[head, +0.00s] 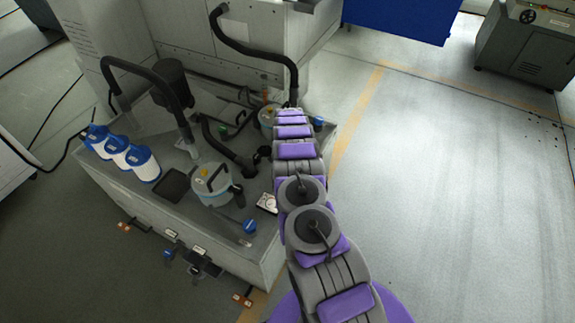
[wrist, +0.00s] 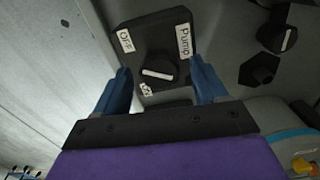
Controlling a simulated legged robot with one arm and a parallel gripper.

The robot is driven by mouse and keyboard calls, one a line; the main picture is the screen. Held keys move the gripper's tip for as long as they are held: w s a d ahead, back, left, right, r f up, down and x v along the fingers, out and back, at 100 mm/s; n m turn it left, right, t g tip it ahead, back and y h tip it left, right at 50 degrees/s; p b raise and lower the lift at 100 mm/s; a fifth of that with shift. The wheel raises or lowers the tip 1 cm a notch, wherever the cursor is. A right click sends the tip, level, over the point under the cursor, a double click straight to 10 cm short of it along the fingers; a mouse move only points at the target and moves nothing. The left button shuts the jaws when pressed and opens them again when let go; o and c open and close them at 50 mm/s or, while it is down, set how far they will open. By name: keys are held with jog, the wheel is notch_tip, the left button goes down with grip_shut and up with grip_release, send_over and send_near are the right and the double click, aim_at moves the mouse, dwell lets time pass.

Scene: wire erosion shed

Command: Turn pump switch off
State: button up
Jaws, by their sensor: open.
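The pump switch (wrist: 157,72) is a black plate with a round knob in the wrist view. A white bar across the knob lies roughly level in the picture. The plate has a white OFF label (wrist: 126,40) at upper left, a Pump label (wrist: 184,41) at right and a smaller label (wrist: 146,89) at lower left, hard to read. My gripper (wrist: 161,87) is open, its two blue fingers on the left and right of the switch's lower part. I cannot tell whether they touch it. In the head view my arm reaches toward the machine; I cannot make out the gripper or switch there.
Another black knob (wrist: 277,38) and a black hexagonal part (wrist: 259,70) are right of the switch. In the head view, blue-and-white bottles (head: 143,163), a pale canister (head: 212,184) and black hoses crowd the machine base left of my arm. The floor (head: 450,190) to the right is clear.

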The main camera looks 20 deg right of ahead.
notch_tip(320, 180, up, 17)
jog(key=p, duration=0.2)
dwell(0.7)
jog(key=s+a+r+n+y, duration=0.1)
jog(key=s+a+r+n, duration=0.2)
jog(key=s+a+r, duration=0.65)
jog(key=s+a+r+n, duration=0.3)
jog(key=s+a+r, duration=0.4)
jog(key=r, duration=0.6)
jog(key=s+a+r+n+g, duration=0.1)
jog(key=s+r+n, duration=0.1)
jog(key=s, duration=1.5)
jog(key=s+a+r+n+h, duration=0.1)
jog(key=s+r+n, duration=0.2)
jog(key=s, duration=1.4)
jog(key=shift+a+g, duration=0.15)
jog(key=shift+g, duration=0.25)
jog(key=shift+o, duration=0.2)
